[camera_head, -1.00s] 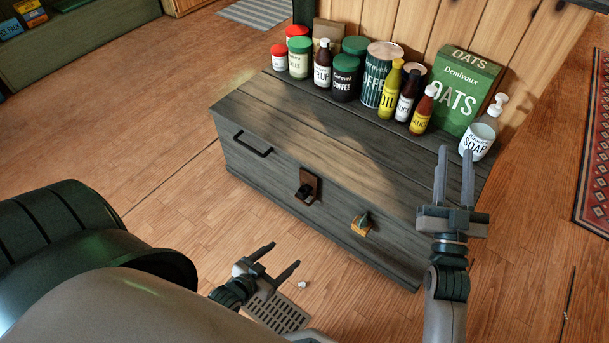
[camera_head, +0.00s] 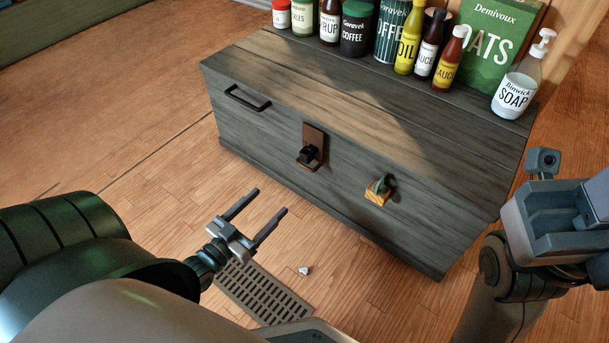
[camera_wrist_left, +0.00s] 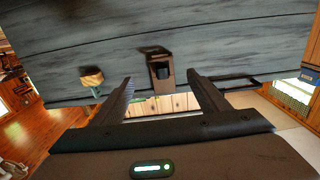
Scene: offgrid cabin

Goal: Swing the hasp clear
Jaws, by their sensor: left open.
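The hasp (camera_head: 314,135) is a rust-brown plate with a black staple at its lower part, lying against the front of the grey wooden chest (camera_head: 230,122). The hasp also shows in the left wrist view (camera_wrist_left: 160,62), between the two fingers and beyond them. An orange-yellow padlock (camera_head: 376,198) with a greenish shackle hangs on the chest front, right of the hasp; it also shows in the left wrist view (camera_wrist_left: 92,80). My left gripper (camera_head: 270,201) is open and empty, in front of the chest, below and left of the hasp. My right arm is at the right; its fingers cannot be made out.
A black handle (camera_head: 247,98) is on the chest front, left of the hasp. Jars, bottles, an oats box (camera_head: 498,40) and a soap bottle (camera_head: 517,85) stand on the lid. A floor grate (camera_head: 265,293) and a small pale object (camera_head: 304,270) are below. Floor at left is clear.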

